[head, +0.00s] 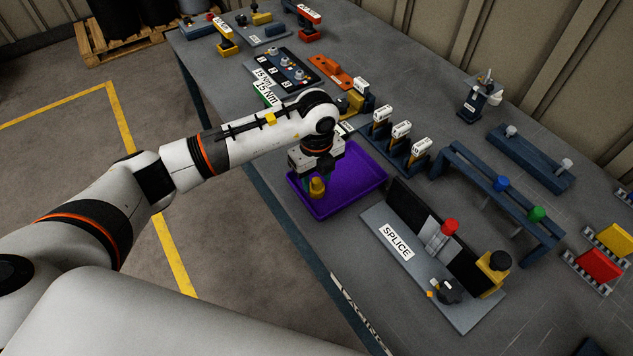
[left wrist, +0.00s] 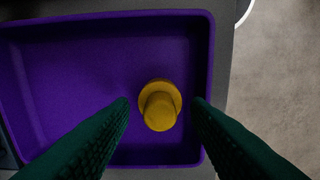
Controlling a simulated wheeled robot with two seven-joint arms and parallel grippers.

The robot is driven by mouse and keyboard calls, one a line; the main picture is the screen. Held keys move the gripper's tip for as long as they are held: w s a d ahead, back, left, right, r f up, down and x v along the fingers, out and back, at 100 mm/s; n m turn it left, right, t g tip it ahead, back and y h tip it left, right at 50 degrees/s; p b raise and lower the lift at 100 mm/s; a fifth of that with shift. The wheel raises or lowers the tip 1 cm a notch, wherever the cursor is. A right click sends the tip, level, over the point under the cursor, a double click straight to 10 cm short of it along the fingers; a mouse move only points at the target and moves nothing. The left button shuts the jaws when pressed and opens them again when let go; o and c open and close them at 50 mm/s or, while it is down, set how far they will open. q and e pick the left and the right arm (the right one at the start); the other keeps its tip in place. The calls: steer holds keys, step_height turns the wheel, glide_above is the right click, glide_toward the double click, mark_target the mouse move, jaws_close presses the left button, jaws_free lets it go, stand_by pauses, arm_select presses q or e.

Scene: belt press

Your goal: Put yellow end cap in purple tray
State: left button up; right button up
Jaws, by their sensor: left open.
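The yellow end cap (head: 317,187) is at the near-left part of the purple tray (head: 358,190). In the left wrist view the end cap (left wrist: 159,105) shows a round flange and a narrower stub, over the floor of the tray (left wrist: 75,75) near its rim. My left gripper (head: 318,178) is above the tray. Its green fingers (left wrist: 160,112) are open, one on each side of the end cap, with gaps between them and it. Whether the cap rests fully on the tray floor is hard to tell. My right gripper is not in view.
The SPLICE fixture (head: 397,243) with a red knob stands right of the tray. Several white-labelled blocks (head: 400,133) stand behind it. A blue rail (head: 500,190) with blue and green knobs is farther right. The table's left edge runs close beside the tray.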

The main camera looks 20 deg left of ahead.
mark_target(317, 180)
arm_select(q)
step_height(317, 180, up, 10)
steer(key=b, duration=0.2)
steer(key=shift+f, duration=0.15)
